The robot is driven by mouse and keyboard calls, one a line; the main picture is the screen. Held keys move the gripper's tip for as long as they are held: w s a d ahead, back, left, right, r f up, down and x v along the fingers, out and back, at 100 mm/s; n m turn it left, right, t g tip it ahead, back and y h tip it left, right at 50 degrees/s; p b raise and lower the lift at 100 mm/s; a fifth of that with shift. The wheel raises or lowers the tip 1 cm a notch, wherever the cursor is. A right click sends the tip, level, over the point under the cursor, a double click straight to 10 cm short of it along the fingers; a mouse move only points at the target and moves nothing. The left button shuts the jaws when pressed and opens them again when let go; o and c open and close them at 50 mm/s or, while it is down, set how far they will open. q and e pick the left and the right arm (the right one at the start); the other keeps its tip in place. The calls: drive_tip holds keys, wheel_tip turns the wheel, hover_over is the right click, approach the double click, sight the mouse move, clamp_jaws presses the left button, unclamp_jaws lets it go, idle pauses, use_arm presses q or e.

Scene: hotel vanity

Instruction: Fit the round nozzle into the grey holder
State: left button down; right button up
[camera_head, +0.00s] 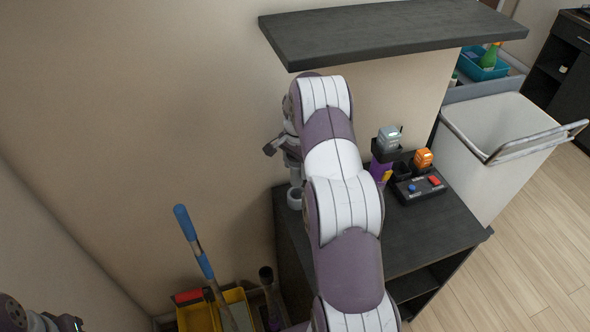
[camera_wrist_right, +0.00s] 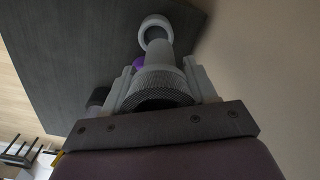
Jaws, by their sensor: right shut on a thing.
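My right gripper (camera_head: 293,170) is beyond my bent right arm, above the left end of the dark vanity top. In the wrist view its two fingers (camera_wrist_right: 162,82) are shut on the round nozzle (camera_wrist_right: 165,76), a grey piece with a knurled mesh collar and a narrower tube pointing away. The grey holder (camera_head: 294,198), a pale round ring, stands on the vanity below the gripper. It also shows in the wrist view (camera_wrist_right: 153,23), beyond the tube's far end. I cannot tell whether tube and ring touch. My left gripper (camera_head: 55,322) is partly visible at the bottom left; its jaws are unclear.
Right of my arm stand a purple stand with a grey-topped item (camera_head: 388,138), an orange item (camera_head: 423,158) and a box with buttons (camera_head: 420,190). A dark shelf (camera_head: 390,32) hangs above. A white bin (camera_head: 500,135) stands right; a yellow bucket (camera_head: 240,308) is below left.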

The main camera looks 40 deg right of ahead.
sight(297, 185)
drive_tip(key=f, duration=0.2)
drive_tip(key=shift+d+f+b, duration=0.3)
drive_tip(key=shift+d+b, duration=0.05)
drive_tip(key=shift+s+a+r, duration=0.1)
drive_tip(key=shift+s+a, duration=0.1)
drive_tip(key=shift+a, duration=0.25)
drive_tip(key=shift+d+f, duration=0.1)
drive_tip(key=shift+f, duration=0.25)
use_arm(q)
drive_tip(key=shift+d+f, duration=0.25)
drive_tip(key=shift+f, duration=0.5)
drive_tip(key=shift+f+b, duration=0.35)
drive_tip(key=shift+b, duration=0.2)
use_arm(e)
drive_tip(key=shift+f, duration=0.6)
use_arm(q)
drive_tip(key=shift+f+b, duration=0.5)
use_arm(e)
drive_tip(key=shift+f, duration=0.8)
use_arm(q)
drive_tip(key=shift+f+b, duration=0.4)
drive_tip(key=shift+b, duration=0.05)
use_arm(e)
drive_tip(key=shift+f, duration=0.65)
use_arm(q)
drive_tip(key=shift+f+b, duration=0.3)
drive_tip(key=shift+f, duration=0.05)
use_arm(e)
drive_tip(key=shift+f, duration=0.45)
